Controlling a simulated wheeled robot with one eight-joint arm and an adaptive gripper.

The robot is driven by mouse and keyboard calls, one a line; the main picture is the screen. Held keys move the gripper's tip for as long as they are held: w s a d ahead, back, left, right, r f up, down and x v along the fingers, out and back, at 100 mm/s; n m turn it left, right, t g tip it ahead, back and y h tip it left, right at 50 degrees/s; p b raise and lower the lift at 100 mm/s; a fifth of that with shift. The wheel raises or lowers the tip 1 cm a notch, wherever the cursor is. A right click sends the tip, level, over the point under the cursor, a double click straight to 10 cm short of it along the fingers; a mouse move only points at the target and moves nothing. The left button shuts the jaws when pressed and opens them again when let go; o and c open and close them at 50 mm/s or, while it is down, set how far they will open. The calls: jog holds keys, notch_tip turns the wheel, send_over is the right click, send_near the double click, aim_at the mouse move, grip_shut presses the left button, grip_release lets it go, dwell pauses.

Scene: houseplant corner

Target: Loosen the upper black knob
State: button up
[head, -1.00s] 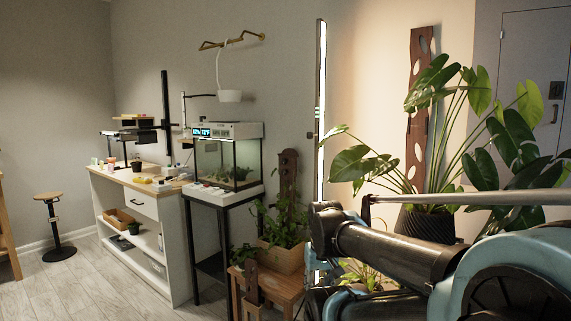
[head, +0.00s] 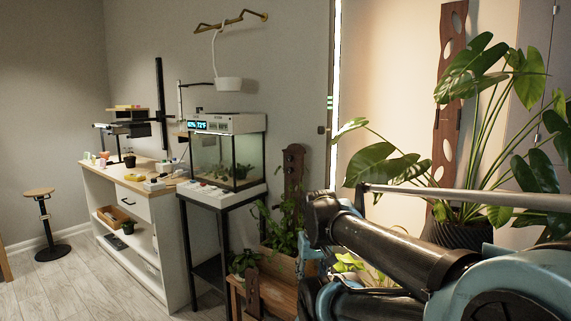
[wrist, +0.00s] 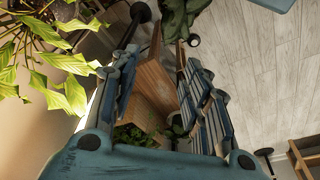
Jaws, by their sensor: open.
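I cannot clearly make out the upper black knob in either view. In the head view a tall black post (head: 160,92) stands behind the white cabinet, with small dark fittings on it too small to tell apart. My gripper (wrist: 156,58) shows in the wrist view with its two blue ribbed fingers apart and nothing held between them. A wooden planter box (wrist: 153,90) with green leaves shows beyond the gap between the fingers. In the head view my arm fills the lower right and the gripper itself is not seen.
A white cabinet (head: 138,205) and a glass terrarium (head: 228,158) on a black stand line the wall. A stool (head: 45,222) stands at the left. A large potted plant (head: 455,232) is at the right, behind my arm. Floor (head: 85,285) at the lower left is clear.

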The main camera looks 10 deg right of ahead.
jog(key=w+d+r+m+t+h, duration=0.1)
jog(key=w+r+t, duration=0.1)
jog(key=w+r, duration=0.45)
jog(key=w+d+r+t+h, duration=0.1)
jog(key=w+r+t, duration=0.15)
jog(key=w, duration=0.65)
jog(key=m+t+h, duration=0.6)
jog(key=m+h, duration=0.2)
jog(key=h, duration=0.3)
send_near(288, 159)
jog(key=x, duration=0.8)
jog(key=shift+w+d, duration=0.1)
jog(key=shift+d, duration=0.1)
